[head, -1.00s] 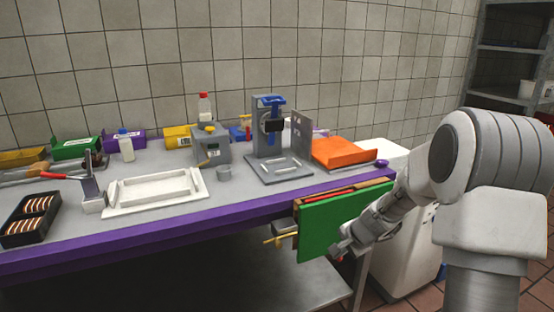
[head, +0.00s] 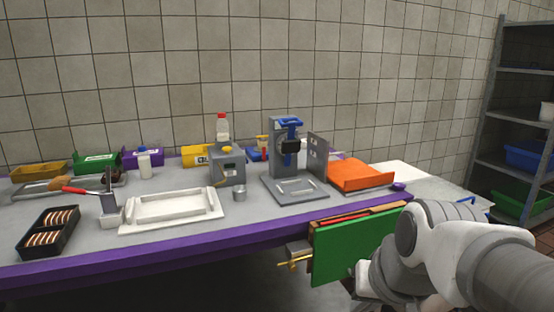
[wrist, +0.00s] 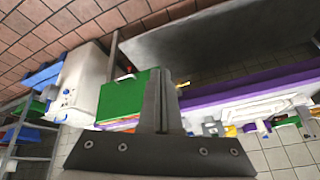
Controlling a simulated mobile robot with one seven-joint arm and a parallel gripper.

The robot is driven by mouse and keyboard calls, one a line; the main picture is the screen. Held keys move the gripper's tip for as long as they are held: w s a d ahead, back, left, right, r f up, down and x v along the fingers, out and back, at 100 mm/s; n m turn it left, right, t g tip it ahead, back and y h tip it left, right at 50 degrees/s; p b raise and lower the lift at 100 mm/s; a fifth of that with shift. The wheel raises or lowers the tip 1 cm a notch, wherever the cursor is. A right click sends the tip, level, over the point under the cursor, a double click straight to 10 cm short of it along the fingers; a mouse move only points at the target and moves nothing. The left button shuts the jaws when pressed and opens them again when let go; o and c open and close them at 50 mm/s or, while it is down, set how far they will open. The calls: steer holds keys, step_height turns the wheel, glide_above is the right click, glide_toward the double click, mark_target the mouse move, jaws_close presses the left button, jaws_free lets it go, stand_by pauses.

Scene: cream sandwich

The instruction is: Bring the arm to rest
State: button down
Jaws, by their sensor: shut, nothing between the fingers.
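My gripper shows in the wrist view (wrist: 165,85), with its two dark fingers pressed together and nothing between them. My arm (head: 430,245) fills the lower right of the head view, folded low beside the table; the gripper itself is mostly hidden there behind my arm. A green board (head: 345,247) hangs upright at the table's front right, left of my arm. In the wrist view the green board (wrist: 122,98) lies just left of the fingers; I cannot tell how far apart they are.
The purple-edged table (head: 150,253) holds a white tray (head: 170,208), a black box (head: 50,231), a grey press (head: 283,150) and an orange tray (head: 360,174). A shelf rack (head: 510,120) stands at the right. A white cabinet (wrist: 80,80) shows in the wrist view.

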steer(key=s+d+n, duration=0.1)
steer(key=s+n, duration=0.1)
steer(key=s, duration=0.4)
step_height(320, 180, up, 20)
steer(key=p, duration=1.9)
steer(key=shift+w+h+p, duration=0.15)
steer(key=shift+h+p, duration=0.15)
steer(key=shift+h, duration=0.1)
steer(key=shift+d+f, duration=0.1)
steer(key=shift+f, duration=0.05)
